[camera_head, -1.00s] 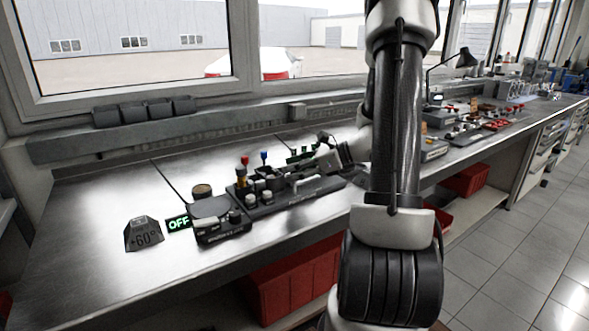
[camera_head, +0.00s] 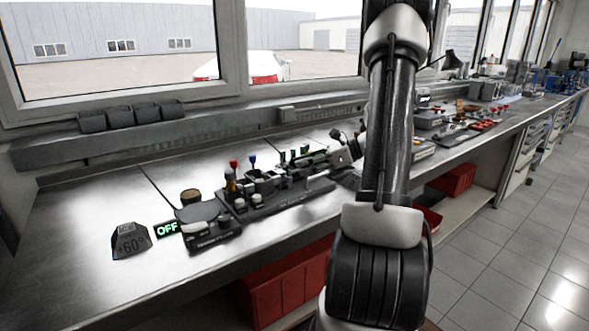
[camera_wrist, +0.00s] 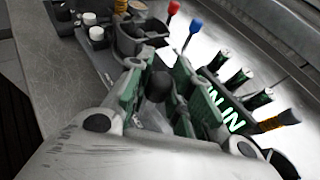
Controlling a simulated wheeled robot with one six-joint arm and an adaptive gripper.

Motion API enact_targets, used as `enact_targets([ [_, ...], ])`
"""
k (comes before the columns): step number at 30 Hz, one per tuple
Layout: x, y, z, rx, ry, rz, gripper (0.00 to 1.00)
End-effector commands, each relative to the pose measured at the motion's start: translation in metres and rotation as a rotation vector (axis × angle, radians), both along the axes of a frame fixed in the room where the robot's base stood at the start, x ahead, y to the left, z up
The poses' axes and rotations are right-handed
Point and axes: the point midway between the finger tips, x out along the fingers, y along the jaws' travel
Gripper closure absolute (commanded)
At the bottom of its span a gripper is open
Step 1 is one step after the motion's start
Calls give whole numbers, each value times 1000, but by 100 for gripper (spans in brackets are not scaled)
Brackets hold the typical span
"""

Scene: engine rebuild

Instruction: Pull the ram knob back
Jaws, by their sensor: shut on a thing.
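In the wrist view, a dark round ram knob (camera_wrist: 158,86) sits between the green-padded fingers of my gripper (camera_wrist: 157,80). The fingers are shut on it from both sides. In the head view, my gripper (camera_head: 335,157) is at the right end of the black bench fixture (camera_head: 290,198), partly hidden behind my own arm. The knob cannot be made out there. A red-tipped lever (camera_wrist: 173,10) and a blue-tipped lever (camera_wrist: 194,27) stand on the fixture ahead of the fingers.
A green "OFF" display (camera_head: 167,229) and a dark "+60°" block (camera_head: 131,241) stand at the left on the metal bench (camera_head: 80,215). Red bins (camera_head: 285,292) sit under the bench.

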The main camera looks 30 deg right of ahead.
Motion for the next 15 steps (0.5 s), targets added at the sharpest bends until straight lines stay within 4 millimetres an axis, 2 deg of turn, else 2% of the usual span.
enact_targets([
  [9,1,-6,1,-8,-2,-6,100],
  [10,1,-6,1,-8,-3,-5,73],
  [13,1,-5,1,-7,-3,-5,57],
  [15,1,-5,1,-6,-2,-4,57],
])
